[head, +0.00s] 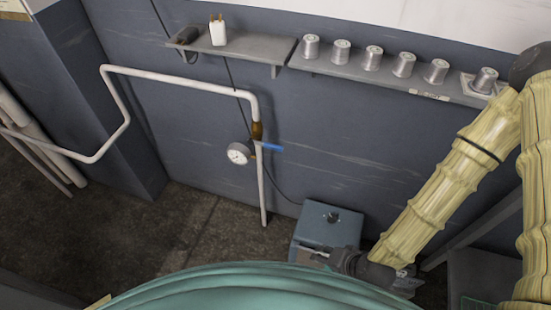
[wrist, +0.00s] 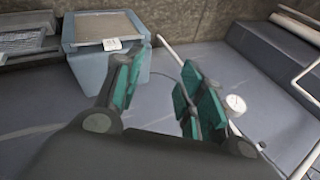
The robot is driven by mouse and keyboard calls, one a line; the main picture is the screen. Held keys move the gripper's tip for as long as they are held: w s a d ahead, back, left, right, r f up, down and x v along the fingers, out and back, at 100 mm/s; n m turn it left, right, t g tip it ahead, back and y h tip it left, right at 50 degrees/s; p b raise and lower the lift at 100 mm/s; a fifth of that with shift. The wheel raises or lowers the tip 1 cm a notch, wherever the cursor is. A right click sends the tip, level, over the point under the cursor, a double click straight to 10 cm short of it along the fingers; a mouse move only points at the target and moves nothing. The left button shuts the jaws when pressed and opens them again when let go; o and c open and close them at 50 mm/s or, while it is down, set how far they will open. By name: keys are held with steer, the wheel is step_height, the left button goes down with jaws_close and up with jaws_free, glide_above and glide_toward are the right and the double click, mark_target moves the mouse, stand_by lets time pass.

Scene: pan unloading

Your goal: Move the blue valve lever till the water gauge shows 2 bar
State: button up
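The blue valve lever (head: 271,147) sticks out to the right from the brass valve (head: 257,131) on a white wall pipe. The round white water gauge (head: 238,153) sits just left of the valve; its needle is too small to read. The gauge (wrist: 236,104) also shows in the wrist view, right of my fingers. I cannot make out the lever there. My gripper (wrist: 162,72) has its two teal-padded fingers apart with nothing between them. In the head view it is low, in front of the blue-grey box, well below and right of the lever, not touching it.
The blue-grey box (head: 328,228) stands on the floor by the wall. A thin cable hangs by the valve.

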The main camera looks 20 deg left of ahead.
steer(key=w+a+r+m+t+y+b, duration=0.2)
steer(key=w+a+m+t+y+b, duration=0.15)
steer(key=w+a+b, duration=0.65)
steer(key=m+t+y+b, duration=0.35)
steer(key=t+b, duration=0.25)
steer(key=b, duration=0.2)
glide_toward(277, 149)
steer(key=shift+n, duration=0.3)
steer(key=x, duration=1.1)
steer(key=shift+f+b, duration=0.1)
steer(key=shift+b, duration=0.25)
steer(key=shift+c, duration=0.4)
jaws_close()
